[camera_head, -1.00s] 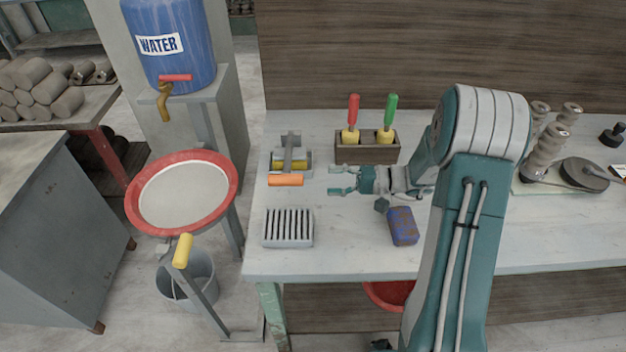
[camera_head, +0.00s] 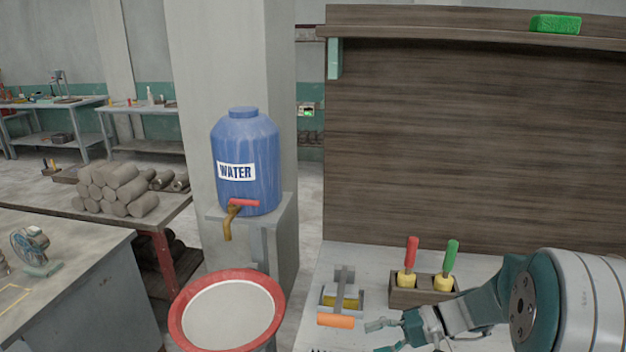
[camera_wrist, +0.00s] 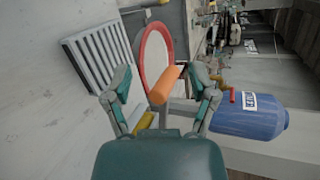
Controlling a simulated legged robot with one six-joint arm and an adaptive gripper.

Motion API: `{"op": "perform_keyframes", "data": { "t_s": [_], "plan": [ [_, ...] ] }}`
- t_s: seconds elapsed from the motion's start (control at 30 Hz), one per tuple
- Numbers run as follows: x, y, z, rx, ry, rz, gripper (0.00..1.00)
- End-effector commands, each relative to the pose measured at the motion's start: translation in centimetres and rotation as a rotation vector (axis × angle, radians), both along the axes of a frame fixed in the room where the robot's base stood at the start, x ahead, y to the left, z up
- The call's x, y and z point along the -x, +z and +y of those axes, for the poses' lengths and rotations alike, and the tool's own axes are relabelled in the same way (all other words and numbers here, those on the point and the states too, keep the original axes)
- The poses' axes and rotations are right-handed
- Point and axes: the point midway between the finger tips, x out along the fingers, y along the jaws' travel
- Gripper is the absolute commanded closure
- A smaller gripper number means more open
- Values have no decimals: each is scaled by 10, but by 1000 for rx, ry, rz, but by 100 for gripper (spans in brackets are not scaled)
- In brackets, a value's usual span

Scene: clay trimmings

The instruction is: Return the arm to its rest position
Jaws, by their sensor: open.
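My gripper (camera_head: 379,338) is open and empty at the bottom of the head view, above the pale workbench (camera_head: 343,256). Its fingers point left, just right of the orange handle (camera_head: 336,321) of a metal tool and apart from it. My teal and white arm reaches in from the lower right. In the wrist view my gripper (camera_wrist: 160,88) has its two fingers spread, with the orange handle (camera_wrist: 166,84) showing in the gap beyond them. The lower part of the gripper is cut off in the head view.
A wooden holder (camera_head: 412,298) with a red-handled and a green-handled tool stands just behind my gripper. A red-rimmed basin (camera_head: 270,335) and a blue water barrel (camera_head: 247,155) stand left of the bench. A slatted grey block (camera_wrist: 98,57) lies nearby. A wooden back panel (camera_head: 470,140) rises behind.

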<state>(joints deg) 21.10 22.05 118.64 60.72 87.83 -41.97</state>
Motion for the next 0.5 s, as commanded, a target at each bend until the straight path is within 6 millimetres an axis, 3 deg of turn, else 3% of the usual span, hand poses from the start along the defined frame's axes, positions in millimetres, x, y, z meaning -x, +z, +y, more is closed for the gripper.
{"op": "perform_keyframes", "data": {
  "t_s": [0.2,0.5],
  "plan": [
    [47,24,18,294,91,-11,26],
    [104,45,15,689,108,-111,26]
  ]
}}
